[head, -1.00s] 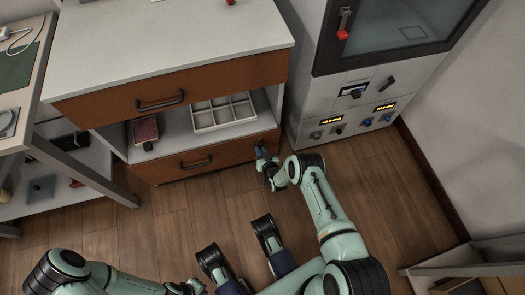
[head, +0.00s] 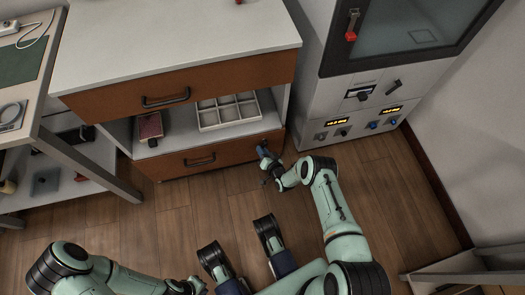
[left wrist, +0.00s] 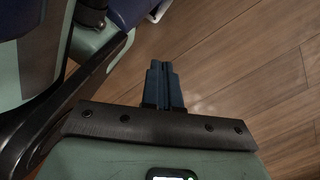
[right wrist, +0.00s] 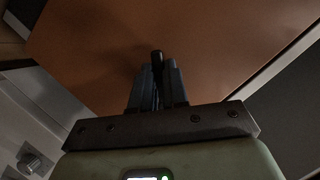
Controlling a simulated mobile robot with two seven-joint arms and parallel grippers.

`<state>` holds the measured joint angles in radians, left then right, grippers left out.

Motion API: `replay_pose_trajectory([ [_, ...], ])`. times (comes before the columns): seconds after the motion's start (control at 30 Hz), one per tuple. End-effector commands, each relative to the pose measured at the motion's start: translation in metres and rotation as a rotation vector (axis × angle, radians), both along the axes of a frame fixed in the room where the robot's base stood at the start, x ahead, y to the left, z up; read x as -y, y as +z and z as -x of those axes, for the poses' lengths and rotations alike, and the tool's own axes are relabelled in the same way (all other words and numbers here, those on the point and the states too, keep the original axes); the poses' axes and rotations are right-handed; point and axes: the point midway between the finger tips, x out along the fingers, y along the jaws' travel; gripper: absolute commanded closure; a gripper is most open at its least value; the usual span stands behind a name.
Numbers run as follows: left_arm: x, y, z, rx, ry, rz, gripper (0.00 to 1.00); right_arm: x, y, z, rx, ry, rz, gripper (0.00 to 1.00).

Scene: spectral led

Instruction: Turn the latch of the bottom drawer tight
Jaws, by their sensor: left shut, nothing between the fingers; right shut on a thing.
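My left gripper (left wrist: 165,85) is shut and empty above the wooden floor, far from the drawer.
Above the bottom drawer is an open shelf with a divided white tray (head: 228,111) and a dark red box (head: 150,127). An upper drawer (head: 190,82) is above that. A grey cabinet with knobs (head: 365,100) stands close on the right. A side table (head: 30,130) is at left.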

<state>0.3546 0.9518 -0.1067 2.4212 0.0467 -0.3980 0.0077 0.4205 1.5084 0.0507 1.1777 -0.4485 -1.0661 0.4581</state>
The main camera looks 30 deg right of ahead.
Motion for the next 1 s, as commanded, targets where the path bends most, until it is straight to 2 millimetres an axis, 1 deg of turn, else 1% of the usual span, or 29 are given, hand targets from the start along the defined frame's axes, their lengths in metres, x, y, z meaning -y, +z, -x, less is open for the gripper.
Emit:
replay_pose_trajectory([
  [0.17,0.000,0.000,0.000,0.000,0.000,0.000,1.00,-0.001,0.001,-0.001,0.003,-0.001,-0.004,1.00],
  [0.2,0.000,0.000,0.000,0.000,0.000,0.000,1.00,-0.001,0.001,-0.001,0.003,-0.001,-0.003,0.76],
  [0.23,0.000,0.000,0.000,0.000,0.000,0.000,1.00,-0.001,0.001,-0.001,0.003,-0.001,-0.003,0.67],
  [0.27,0.000,0.000,0.000,0.000,0.000,0.000,1.00,-0.001,0.001,-0.001,0.003,-0.001,-0.003,0.61],
  [0.53,0.000,0.000,0.000,0.001,0.000,0.000,1.00,0.000,0.001,0.000,0.001,0.000,-0.001,0.61],
  [0.67,0.001,0.003,-0.006,0.020,-0.002,-0.001,1.00,0.000,0.003,0.007,-0.001,0.000,-0.001,0.61],
  [0.77,0.002,0.011,-0.019,0.062,-0.007,-0.004,1.00,0.000,0.009,0.021,-0.003,-0.001,-0.002,0.61],
  [1.0,0.008,0.042,-0.067,0.222,-0.022,-0.014,1.00,0.000,0.027,0.073,-0.002,0.000,-0.002,0.61],
])
